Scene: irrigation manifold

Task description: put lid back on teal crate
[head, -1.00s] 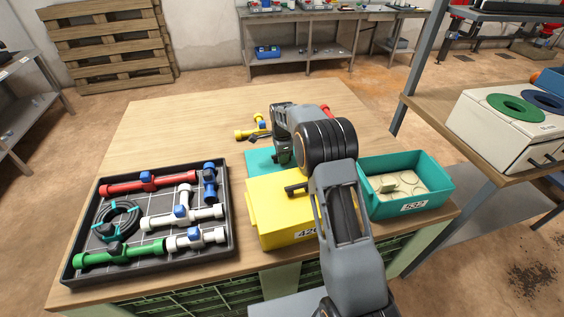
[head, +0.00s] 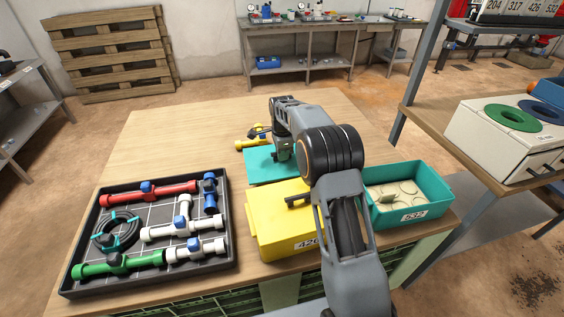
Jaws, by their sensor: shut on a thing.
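The teal lid (head: 258,168) is a flat teal panel behind the yellow crate, partly hidden by my arm. My gripper (head: 284,155) is over the lid's right part and shut on it; the fingertips and the grip point are mostly hidden. I cannot tell how far the lid is above the table. The teal crate (head: 416,212), labelled 532, stands open at the right front of the table, right of my arm. Round pale pieces (head: 392,192) lie in it. Its left end is partly hidden by my arm.
A yellow crate (head: 268,225) with its lid on stands between the teal lid and the table's front edge. A black tray (head: 82,278) of pipe fittings lies at left. A yellow fitting (head: 252,143) lies behind the teal lid. The table's back left (head: 180,130) is clear.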

